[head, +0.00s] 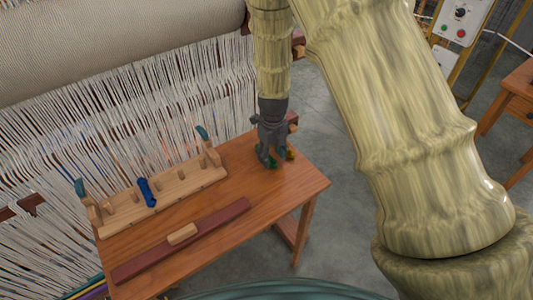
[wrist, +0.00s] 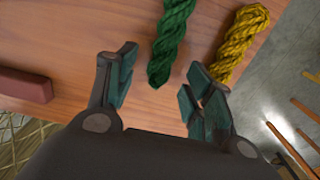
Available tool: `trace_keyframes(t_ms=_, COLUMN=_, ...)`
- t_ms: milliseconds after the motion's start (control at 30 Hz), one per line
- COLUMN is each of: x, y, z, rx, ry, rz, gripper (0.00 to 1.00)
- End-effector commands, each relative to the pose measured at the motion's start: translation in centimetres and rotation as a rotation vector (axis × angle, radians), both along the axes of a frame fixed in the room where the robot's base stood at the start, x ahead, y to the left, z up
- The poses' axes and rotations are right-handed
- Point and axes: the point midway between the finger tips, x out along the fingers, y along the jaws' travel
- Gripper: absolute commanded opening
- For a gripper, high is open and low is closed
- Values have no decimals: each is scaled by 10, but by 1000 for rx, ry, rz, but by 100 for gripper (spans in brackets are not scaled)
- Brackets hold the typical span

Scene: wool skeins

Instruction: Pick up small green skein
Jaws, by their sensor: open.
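The small green skein (wrist: 171,42) lies on the wooden table in the wrist view, just beyond and between my open fingertips. It is twisted and dark green. In the head view it is mostly hidden by my gripper (head: 268,158), which points down over the table's back right part. My gripper (wrist: 158,88) is open with nothing between its fingers. A yellow skein (wrist: 236,42) lies to the right of the green one, beyond the right finger. The yellow skein also shows in the head view (head: 291,154), just right of my gripper.
The table (head: 262,190) bears a pegged wooden rack (head: 165,192) with a blue skein (head: 147,192) and a dark red bar (head: 182,240) with a wooden handle. A loom with white threads (head: 120,110) stands behind. The table's right edge is near the yellow skein.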

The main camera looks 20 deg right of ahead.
Motion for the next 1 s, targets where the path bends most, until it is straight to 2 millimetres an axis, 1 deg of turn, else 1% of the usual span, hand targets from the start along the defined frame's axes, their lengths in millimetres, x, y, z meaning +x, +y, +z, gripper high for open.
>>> trace_keyframes(t_ms=100, x=-1, y=0, z=-11, rx=1, ry=3, rz=-1, gripper=52)
trace_keyframes(t_ms=200, x=-1, y=0, z=-17, rx=0, ry=0, rz=-2, gripper=52)
trace_keyframes(t_ms=333, x=0, y=0, z=-21, rx=0, ry=0, rz=-1, gripper=52)
trace_keyframes(t_ms=533, x=0, y=0, z=-21, rx=0, ry=0, rz=-1, gripper=52)
trace_keyframes(t_ms=567, x=0, y=0, z=-21, rx=0, ry=0, rz=-1, gripper=48)
trace_keyframes(t_ms=600, x=-1, y=0, z=-21, rx=0, ry=0, rz=-1, gripper=41)
trace_keyframes(t_ms=767, x=-1, y=0, z=-21, rx=0, ry=0, rz=-1, gripper=12)
trace_keyframes(t_ms=800, x=-1, y=0, z=-21, rx=0, ry=0, rz=-1, gripper=10)
trace_keyframes(t_ms=1000, x=-1, y=0, z=-21, rx=0, ry=0, rz=-1, gripper=10)
